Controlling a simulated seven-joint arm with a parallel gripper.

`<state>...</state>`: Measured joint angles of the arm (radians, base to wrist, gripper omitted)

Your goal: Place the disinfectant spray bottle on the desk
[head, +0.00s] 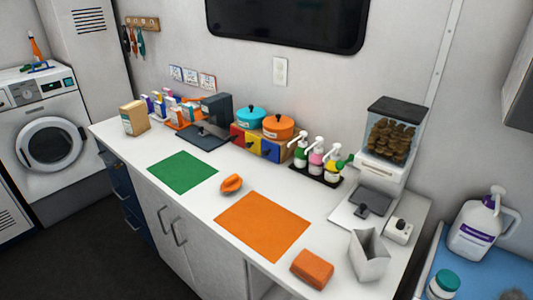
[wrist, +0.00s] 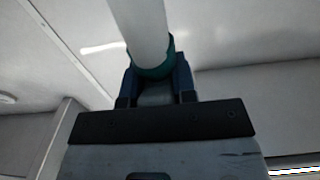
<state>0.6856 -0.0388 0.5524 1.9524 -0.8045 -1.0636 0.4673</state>
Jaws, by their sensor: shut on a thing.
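My gripper (wrist: 156,84) shows only in the wrist view, with its two dark fingers shut on a white cylindrical thing (wrist: 138,28). This thing has a dark teal band at the fingers and runs up out of the top of the view. No label or spray head shows, so I cannot tell for sure that it is the disinfectant spray bottle. The desk, a long white counter (head: 165,215), runs across the head view. The held thing and my gripper are outside the head view.
On the counter lie a green mat (head: 182,172), an orange mat (head: 262,227), an orange block (head: 312,268) and an orange item (head: 231,184). Pump bottles (head: 316,160) and a treat dispenser (head: 388,150) stand at the back. A large white jug (head: 482,228) stands on a blue surface at right.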

